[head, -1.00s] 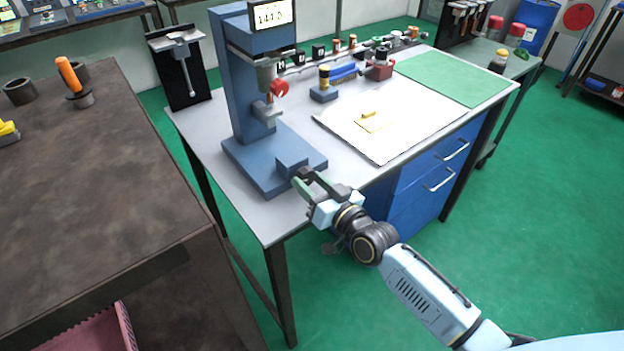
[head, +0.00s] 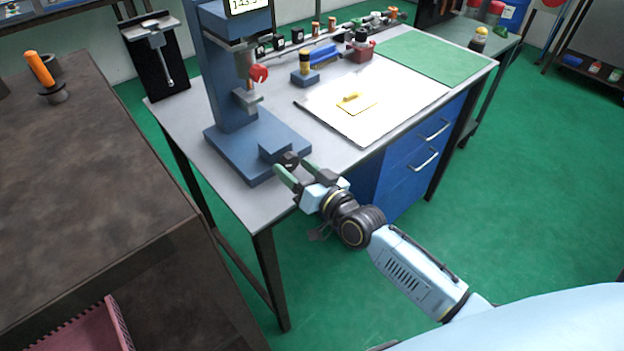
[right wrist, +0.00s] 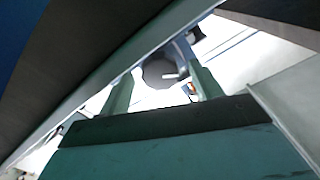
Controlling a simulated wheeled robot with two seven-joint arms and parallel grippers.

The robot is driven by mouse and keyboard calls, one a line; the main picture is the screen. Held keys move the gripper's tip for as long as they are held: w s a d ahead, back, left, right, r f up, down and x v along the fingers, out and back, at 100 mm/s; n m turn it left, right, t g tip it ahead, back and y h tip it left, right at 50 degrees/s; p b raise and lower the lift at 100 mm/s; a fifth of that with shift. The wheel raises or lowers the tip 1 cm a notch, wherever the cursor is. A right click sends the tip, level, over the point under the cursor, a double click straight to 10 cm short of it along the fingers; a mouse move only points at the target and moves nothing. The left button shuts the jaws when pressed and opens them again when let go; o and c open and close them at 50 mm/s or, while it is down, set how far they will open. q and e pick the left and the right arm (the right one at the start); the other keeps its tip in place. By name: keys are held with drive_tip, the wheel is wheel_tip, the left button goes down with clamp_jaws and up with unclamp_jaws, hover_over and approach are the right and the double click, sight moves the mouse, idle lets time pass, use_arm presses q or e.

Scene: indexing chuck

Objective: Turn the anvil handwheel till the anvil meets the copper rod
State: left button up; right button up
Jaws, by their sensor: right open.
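The right wrist view shows the dark wheel (right wrist: 160,71) between the two fingers; contact cannot be told. My left gripper is out of view.
A white board (head: 375,105) with a yellow piece (head: 352,99) lies right of the stand. A blue block with a yellow-topped cylinder (head: 305,68) stands behind it. A dark table (head: 90,190) fills the left. Green floor is free at the right.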

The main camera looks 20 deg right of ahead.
drive_tip(key=v, duration=1.3)
drive_tip(key=shift+p, duration=0.4)
